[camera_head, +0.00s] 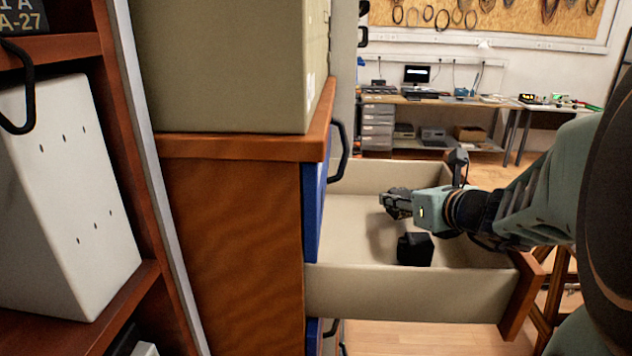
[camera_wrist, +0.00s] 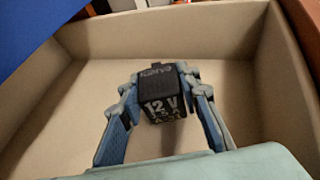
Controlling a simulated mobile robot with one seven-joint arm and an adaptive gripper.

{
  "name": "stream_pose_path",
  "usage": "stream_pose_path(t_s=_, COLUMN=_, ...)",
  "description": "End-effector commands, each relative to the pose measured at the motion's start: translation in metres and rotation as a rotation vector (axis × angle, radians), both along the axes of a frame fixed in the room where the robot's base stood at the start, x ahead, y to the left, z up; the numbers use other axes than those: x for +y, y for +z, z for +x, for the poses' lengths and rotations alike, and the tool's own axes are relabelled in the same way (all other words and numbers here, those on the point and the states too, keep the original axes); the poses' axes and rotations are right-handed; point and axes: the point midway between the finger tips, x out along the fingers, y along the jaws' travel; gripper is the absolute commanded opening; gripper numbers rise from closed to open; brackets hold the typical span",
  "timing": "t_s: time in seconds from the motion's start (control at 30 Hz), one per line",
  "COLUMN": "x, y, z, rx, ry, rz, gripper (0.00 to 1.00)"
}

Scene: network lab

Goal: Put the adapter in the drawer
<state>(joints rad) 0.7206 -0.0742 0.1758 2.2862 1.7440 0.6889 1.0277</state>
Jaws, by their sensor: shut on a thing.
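The adapter (camera_wrist: 163,92) is a small black block with white "12 V" print. In the wrist view it sits between the two fingers of my gripper (camera_wrist: 160,84), which are shut on its sides. The drawer is pale beige inside, with a wooden front at the right. I cannot tell whether the adapter touches the drawer floor.
The drawer extends right from a wooden cabinet (camera_head: 230,230) with a blue face. A beige box (camera_head: 230,65) stands on top of the cabinet. A shelf with a white case (camera_head: 65,200) is at the left. A workbench (camera_head: 430,99) stands far behind.

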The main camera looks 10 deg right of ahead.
Motion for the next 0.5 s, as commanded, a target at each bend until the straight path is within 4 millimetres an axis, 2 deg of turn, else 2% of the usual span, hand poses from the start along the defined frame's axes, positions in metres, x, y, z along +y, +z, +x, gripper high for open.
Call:
stream_pose_path(t_s=0.1, x=-0.0001, y=-0.0002, z=0.0003, rx=-0.001, ry=0.000, rz=-0.001, gripper=0.00)
stream_pose_path(t_s=0.13, x=0.0000, y=-0.0008, z=0.0000, rx=0.000, ry=0.000, rz=0.000, gripper=0.32)
stream_pose_path(t_s=0.27, x=0.0000, y=-0.0007, z=0.0000, rx=0.000, ry=0.000, rz=0.000, gripper=0.46)
stream_pose_path(t_s=0.5, x=0.0000, y=-0.0008, z=0.0000, rx=0.000, ry=0.000, rz=0.000, gripper=0.48)
